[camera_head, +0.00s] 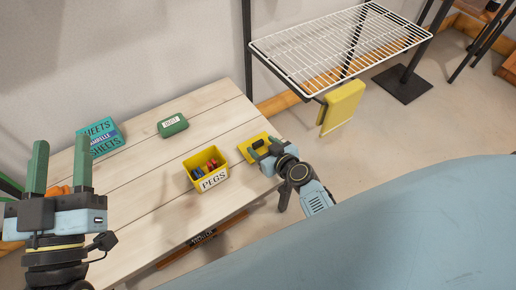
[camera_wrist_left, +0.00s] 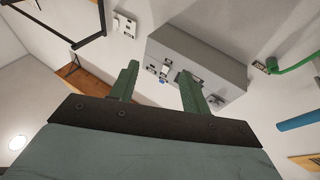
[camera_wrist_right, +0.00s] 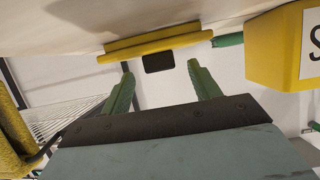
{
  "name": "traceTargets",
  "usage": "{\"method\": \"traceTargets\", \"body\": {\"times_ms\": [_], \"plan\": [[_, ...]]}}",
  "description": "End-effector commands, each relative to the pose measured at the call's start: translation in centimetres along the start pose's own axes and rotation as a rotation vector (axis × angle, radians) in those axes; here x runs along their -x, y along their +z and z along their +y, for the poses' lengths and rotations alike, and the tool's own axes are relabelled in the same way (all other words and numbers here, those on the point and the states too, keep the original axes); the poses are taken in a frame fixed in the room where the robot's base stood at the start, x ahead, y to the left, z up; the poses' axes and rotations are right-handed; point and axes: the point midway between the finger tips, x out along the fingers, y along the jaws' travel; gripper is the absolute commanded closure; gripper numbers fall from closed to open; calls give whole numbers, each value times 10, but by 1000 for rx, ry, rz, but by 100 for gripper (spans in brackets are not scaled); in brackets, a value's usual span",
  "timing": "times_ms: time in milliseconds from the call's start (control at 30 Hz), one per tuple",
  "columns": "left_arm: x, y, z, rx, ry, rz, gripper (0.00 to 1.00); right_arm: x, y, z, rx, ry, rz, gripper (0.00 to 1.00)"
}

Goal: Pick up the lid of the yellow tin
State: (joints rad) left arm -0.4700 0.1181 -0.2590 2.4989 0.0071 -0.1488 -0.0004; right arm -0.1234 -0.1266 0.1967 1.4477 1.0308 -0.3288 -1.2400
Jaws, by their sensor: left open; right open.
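The yellow tin (camera_head: 207,181), marked PEGS, stands open on the table with small coloured pegs inside. It also shows at the right of the right wrist view (camera_wrist_right: 278,50). Its yellow lid (camera_head: 247,151) lies flat on the table, right of the tin. In the right wrist view the lid (camera_wrist_right: 120,50) shows edge-on with a dark knob (camera_wrist_right: 158,62). My right gripper (camera_wrist_right: 160,70) is open, its fingertips either side of the knob and apart from it. In the head view, this gripper (camera_head: 267,150) partly hides the lid. My left gripper (camera_head: 62,150) is open and empty at the left.
A green tin (camera_head: 172,126) and a teal box (camera_head: 101,138) marked SHEETS sit towards the back of the wooden table (camera_head: 150,195). An orange thing (camera_head: 57,191) is partly hidden behind my left gripper. A white wire rack (camera_head: 340,45) with a yellow cloth (camera_head: 342,105) stands beyond the table.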

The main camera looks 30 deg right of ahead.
Motion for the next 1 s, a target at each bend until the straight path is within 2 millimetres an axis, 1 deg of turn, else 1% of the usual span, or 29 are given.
{"method": "traceTargets", "body": {"times_ms": [33, 167, 400, 467, 767, 800, 1000], "plan": [[0, -4, 1, 2, 3, 31, 53, -5, 0, 0, -2, 0, 1, 38], [0, -12, 2, 5, 6, 78, 53, -10, 0, 0, -2, 0, 0, 38], [0, -14, 3, 5, 6, 85, 53, -10, 0, 0, -1, -1, 0, 38], [0, -14, 3, 5, 6, 85, 53, -10, 0, 0, -1, 0, 0, 45], [0, -14, 3, 5, 6, 84, 53, -10, 0, 0, -1, -1, 0, 84], [0, -14, 3, 5, 6, 84, 53, -10, 0, 0, -1, -1, 0, 86], [0, -13, 2, 4, 5, 81, 53, -10, 0, 0, -1, 0, 0, 87]]}}
